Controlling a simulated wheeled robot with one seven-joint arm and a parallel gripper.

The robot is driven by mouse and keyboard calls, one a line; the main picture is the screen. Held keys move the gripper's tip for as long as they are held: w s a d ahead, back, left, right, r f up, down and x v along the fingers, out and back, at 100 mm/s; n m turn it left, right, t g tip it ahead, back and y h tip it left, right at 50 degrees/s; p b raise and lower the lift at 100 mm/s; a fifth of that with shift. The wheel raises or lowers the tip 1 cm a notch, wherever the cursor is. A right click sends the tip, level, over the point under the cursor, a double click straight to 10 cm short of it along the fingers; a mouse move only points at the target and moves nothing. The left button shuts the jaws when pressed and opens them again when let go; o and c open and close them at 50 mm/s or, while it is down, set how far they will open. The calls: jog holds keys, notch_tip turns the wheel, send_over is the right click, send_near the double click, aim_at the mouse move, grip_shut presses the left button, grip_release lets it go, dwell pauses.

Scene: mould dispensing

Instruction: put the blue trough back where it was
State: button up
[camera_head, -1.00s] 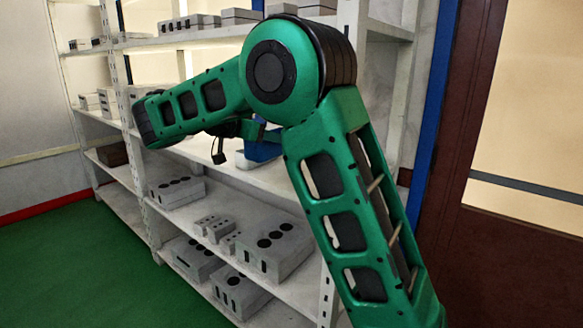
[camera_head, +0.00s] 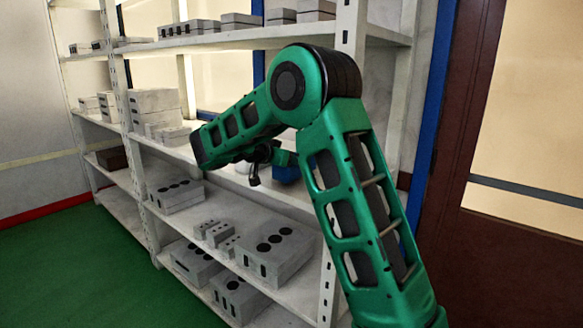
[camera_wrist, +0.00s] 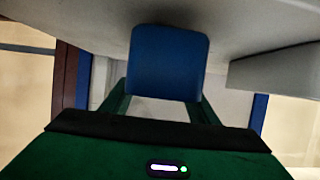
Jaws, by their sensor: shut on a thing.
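The blue trough (camera_head: 287,173) shows in the head view at the right part of the middle shelf, largely hidden behind my green arm. Whether it touches the shelf board cannot be told. In the wrist view the trough (camera_wrist: 168,62) is a blue block shape in the upper middle, its far side hidden. My gripper (camera_wrist: 165,97) is shut on the trough, with a green finger at each side of its near end. In the head view my arm hides most of the gripper.
The white shelf rack (camera_head: 345,72) holds grey mould blocks on several levels. A stack of blocks (camera_head: 153,103) stands left on the middle shelf, and larger blocks (camera_head: 275,253) sit below. A pale grey block (camera_wrist: 275,72) is right of the trough in the wrist view.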

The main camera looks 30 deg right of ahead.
jog(key=shift+f, duration=0.85)
jog(key=o, duration=1.1)
jog(key=v, duration=1)
jog(key=shift+a, duration=0.25)
jog(key=shift+v, duration=0.8)
jog(key=shift+s, duration=0.1)
